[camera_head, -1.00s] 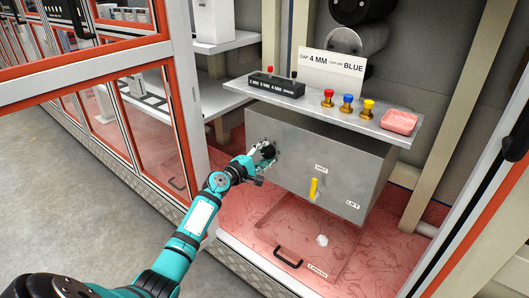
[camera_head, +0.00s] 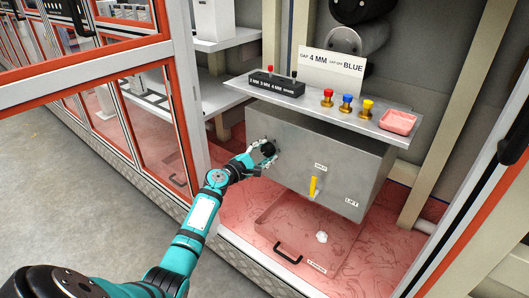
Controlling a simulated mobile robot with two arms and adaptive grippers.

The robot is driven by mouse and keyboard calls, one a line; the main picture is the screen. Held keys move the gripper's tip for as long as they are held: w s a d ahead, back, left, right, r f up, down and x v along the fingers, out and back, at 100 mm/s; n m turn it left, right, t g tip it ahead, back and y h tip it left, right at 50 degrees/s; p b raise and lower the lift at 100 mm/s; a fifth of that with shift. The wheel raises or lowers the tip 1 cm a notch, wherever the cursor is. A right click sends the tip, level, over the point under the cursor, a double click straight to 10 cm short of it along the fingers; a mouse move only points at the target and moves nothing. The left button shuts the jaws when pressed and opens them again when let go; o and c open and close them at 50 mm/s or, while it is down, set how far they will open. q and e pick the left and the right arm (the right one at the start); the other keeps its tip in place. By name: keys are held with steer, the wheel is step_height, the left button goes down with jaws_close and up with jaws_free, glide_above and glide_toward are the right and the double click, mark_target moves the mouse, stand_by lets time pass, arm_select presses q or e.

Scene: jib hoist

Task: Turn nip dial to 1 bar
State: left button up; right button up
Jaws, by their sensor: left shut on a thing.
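The nip dial (camera_head: 268,148) is a dark round knob on the left part of the grey metal box's front (camera_head: 320,160). My left gripper (camera_head: 262,155) is at the dial with its fingers shut on it; the fingers partly cover the dial. Any scale or pointer on the dial is too small or hidden to read. My right gripper is not in view.
A yellow lever (camera_head: 313,187) sits on the same box near small labels. Above it, a shelf (camera_head: 335,113) holds a black block (camera_head: 276,83), red, blue and yellow knobs, a pink tray (camera_head: 397,121) and a sign (camera_head: 332,70). A black handle (camera_head: 287,254) lies below.

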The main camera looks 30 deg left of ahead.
arm_select(q)
steer(key=o, duration=1.2)
steer(key=shift+s, duration=0.2)
steer(key=s, duration=0.7)
steer(key=s+a, duration=0.1)
steer(key=s, duration=0.3)
steer(key=shift+s+a+r, duration=0.1)
steer(key=shift+s+r, duration=0.2)
steer(key=shift+s, duration=0.05)
steer(key=shift+f, duration=0.1)
